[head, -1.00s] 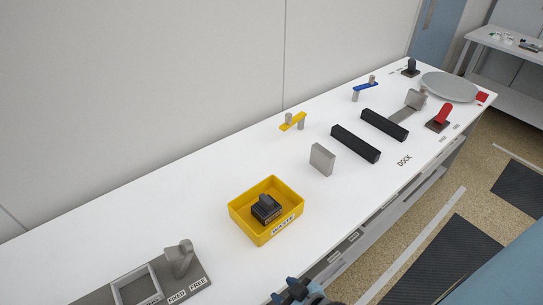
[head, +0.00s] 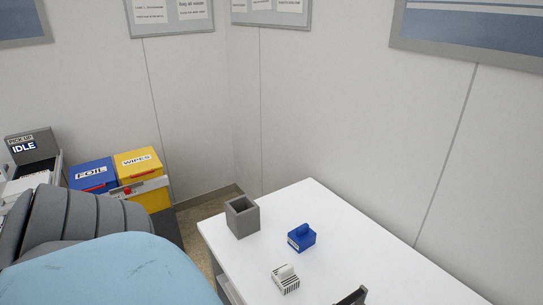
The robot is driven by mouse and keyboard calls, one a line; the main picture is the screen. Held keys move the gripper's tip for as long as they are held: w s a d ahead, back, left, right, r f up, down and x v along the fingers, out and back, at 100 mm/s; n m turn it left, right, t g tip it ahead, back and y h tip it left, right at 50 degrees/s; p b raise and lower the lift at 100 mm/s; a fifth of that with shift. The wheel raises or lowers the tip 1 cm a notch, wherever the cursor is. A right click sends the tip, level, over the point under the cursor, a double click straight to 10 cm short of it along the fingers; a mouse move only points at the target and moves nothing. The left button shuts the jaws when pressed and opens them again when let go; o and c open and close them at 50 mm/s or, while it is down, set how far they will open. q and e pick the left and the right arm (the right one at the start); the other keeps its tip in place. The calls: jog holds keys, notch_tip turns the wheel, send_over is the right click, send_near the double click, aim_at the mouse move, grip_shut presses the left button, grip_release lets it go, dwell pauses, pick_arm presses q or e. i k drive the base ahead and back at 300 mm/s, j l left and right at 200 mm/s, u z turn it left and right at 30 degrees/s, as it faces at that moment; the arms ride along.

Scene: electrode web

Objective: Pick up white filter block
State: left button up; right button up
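A small white block with black stripes and a pale knob on top (head: 286,283) stands on the white table (head: 345,240), near its left edge and low in the head view. It looks like the white filter block. It stands free, with nothing gripping it. Neither my left nor my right gripper can be made out in this view.
A blue block with a knob (head: 302,237) and an open grey box (head: 242,216) stand behind the white block. A dark piece (head: 352,297), cut off by the lower edge, cannot be identified. Blue (head: 92,174) and yellow (head: 140,168) bins stand left. The table's right side is clear.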

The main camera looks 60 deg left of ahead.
aim_at(286, 281)
jog(key=u, duration=1.65)
jog(key=i+j, duration=0.15)
jog(key=j, duration=0.2)
jog(key=i+j, duration=0.15)
jog(key=j, duration=0.15)
jog(key=i+j+z, duration=0.1)
jog(key=j, duration=0.25)
jog(key=i+j, duration=0.15)
jog(key=j, duration=0.2)
